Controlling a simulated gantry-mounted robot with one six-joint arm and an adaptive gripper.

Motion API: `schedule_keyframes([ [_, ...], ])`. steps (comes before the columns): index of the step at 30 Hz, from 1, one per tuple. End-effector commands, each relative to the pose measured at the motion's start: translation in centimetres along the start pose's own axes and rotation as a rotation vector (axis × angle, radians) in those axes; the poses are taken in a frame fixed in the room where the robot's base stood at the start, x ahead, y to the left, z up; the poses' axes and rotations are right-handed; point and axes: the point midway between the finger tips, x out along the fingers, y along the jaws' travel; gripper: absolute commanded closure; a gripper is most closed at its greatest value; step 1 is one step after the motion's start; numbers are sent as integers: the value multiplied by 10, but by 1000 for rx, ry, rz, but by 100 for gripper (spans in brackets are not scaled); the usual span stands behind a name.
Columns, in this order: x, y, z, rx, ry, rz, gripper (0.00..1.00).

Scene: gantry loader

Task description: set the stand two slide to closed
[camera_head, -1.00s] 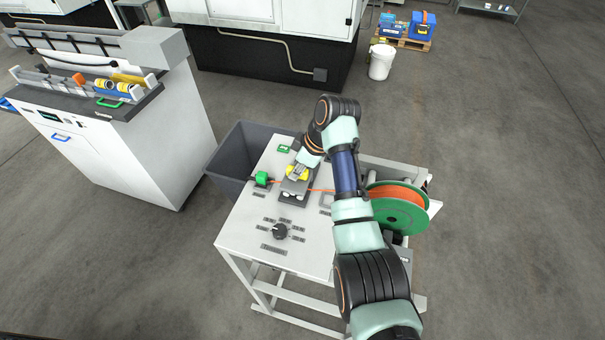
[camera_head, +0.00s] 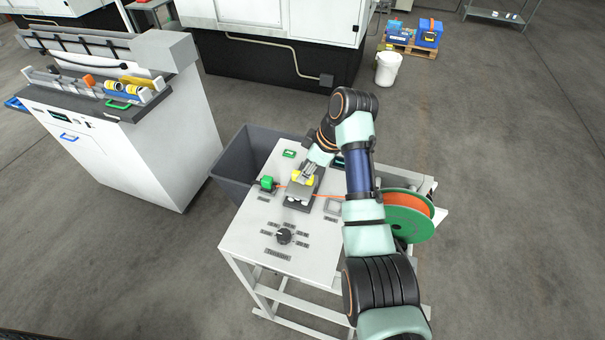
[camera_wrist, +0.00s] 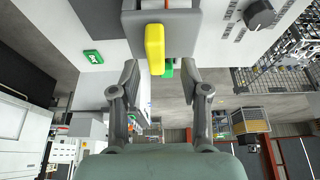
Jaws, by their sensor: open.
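The slide is a grey block (camera_wrist: 189,32) with a yellow handle (camera_wrist: 154,47), filling the top of the wrist view. In the head view the yellow handle (camera_head: 308,181) shows partly behind my gripper (camera_head: 308,173), on a white-topped stand (camera_head: 243,228). My gripper is open, and its fingertips (camera_wrist: 159,79) lie either side of the handle's lower end in the wrist view, with gaps visible. I cannot tell whether they are level with it. An orange filament (camera_head: 329,195) runs across the stand by the slide to a green block (camera_head: 267,184).
A black dial (camera_head: 284,236) with labels is on the stand's front. A green-and-orange spool (camera_head: 408,222) hangs at its right, beside my arm. A dark bin (camera_head: 235,168) stands at its left. A white cabinet (camera_head: 150,150) is farther left. Open floor lies to the right.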

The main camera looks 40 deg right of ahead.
Motion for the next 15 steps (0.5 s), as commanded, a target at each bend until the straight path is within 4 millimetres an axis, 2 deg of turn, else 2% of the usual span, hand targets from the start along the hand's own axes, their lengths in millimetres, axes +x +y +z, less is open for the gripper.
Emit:
schedule_keyframes([
  [3,-23,0,0,-1,2,2,54],
  [6,-35,0,0,-1,1,0,54],
  [15,-40,0,0,-1,0,-1,54],
])
